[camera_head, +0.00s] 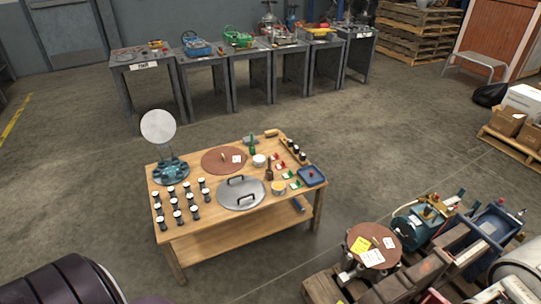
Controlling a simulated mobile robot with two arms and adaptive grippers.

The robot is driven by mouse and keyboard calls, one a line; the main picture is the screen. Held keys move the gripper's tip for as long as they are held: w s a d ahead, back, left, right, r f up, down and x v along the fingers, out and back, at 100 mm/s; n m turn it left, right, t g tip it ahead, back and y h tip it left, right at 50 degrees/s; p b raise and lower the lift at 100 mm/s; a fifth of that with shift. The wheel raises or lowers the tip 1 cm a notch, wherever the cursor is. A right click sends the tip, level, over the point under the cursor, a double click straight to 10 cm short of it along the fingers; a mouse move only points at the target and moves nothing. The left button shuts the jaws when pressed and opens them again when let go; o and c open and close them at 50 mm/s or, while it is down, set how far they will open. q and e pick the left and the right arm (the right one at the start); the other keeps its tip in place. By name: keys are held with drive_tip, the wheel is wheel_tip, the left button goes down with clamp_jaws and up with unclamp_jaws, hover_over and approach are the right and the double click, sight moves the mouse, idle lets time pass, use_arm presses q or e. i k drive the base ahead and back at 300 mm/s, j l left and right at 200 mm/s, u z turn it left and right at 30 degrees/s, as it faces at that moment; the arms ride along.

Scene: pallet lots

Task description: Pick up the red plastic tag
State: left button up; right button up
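Small red tag-like pieces (281,166) lie on the right part of the wooden table (212,224), mixed with green and white ones. They are too small to tell apart or to tell which is plastic. Another small red spot shows inside the blue tray (311,183) at the table's right corner; I cannot tell what it is. Neither my left nor my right gripper is in view.
The table also holds a round metal lid (240,202), a brown disc (214,165), several dark white-topped cylinders (171,190) and a green bottle (252,149). Cluttered machine parts (373,258) stand at the lower right. Floor left of the table is clear.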

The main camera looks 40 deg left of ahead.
sight(281, 167)
drive_tip(key=k+u, duration=0.1)
drive_tip(key=u, duration=0.9)
drive_tip(key=i, duration=0.1)
drive_tip(key=u, duration=0.05)
